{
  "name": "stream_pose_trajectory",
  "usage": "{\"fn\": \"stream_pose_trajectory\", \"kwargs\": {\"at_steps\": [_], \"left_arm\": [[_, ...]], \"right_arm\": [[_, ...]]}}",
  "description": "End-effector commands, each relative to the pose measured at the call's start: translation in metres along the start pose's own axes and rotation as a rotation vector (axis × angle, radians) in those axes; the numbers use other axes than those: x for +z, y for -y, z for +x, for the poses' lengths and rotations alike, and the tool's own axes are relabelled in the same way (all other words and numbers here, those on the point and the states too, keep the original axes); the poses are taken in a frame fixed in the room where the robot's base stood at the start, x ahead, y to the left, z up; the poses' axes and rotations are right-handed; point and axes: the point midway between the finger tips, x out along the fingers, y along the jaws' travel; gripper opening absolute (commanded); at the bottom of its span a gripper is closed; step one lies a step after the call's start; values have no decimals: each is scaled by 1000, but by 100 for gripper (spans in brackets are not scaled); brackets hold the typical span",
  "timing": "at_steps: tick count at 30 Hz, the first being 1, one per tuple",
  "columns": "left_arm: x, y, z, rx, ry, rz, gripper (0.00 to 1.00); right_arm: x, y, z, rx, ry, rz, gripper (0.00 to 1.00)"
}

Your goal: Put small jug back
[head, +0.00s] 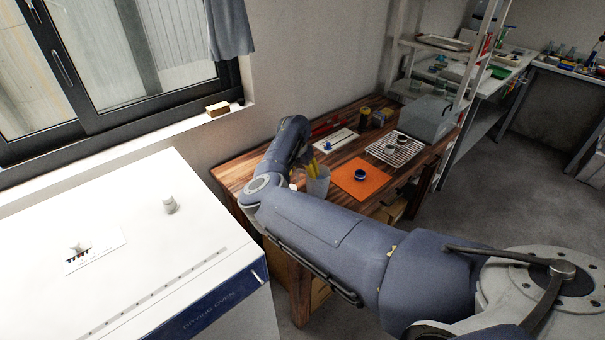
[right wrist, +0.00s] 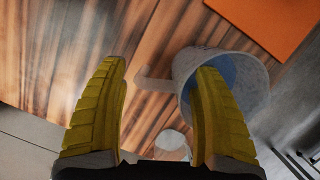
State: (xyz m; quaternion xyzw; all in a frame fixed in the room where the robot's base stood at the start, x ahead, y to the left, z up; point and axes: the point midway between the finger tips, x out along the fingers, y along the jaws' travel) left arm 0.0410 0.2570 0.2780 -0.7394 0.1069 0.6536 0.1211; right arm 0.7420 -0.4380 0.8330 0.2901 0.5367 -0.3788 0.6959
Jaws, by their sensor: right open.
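A pale grey-white jug (head: 319,186) stands on the wooden table in the head view. In the right wrist view the jug (right wrist: 258,90) shows its bluish inside, and its handle (right wrist: 152,84) points left into the gap between the fingers. My right gripper (right wrist: 160,68) has yellow fingers set wide apart with nothing pinched between them. One finger overlaps the jug's mouth; I cannot tell whether it is inside or only above. In the head view my right gripper (head: 312,170) is at the jug, partly hidden by my arm. My left gripper is not in view.
An orange mat (head: 350,184) bears a small dark blue-rimmed dish (head: 360,175). A wire rack (head: 408,150), a grey box (head: 427,119) and a white tray (head: 336,140) lie farther back. The white drying oven (head: 130,210) stands left of the table.

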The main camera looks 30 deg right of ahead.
Motion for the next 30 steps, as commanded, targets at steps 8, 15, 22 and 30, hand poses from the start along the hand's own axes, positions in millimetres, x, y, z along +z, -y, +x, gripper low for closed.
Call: {"fn": "stream_pose_trajectory", "kwargs": {"at_steps": [8, 15, 22, 30], "left_arm": [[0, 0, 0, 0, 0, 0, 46], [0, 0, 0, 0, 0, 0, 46], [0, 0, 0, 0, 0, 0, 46], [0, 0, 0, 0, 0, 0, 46]], "right_arm": [[1, -1, -15, 2, 2, 1, 67], [0, -1, -56, 3, 2, 2, 67], [1, -1, -93, 2, 2, 2, 67], [0, -1, -118, 1, 0, 0, 67]]}}
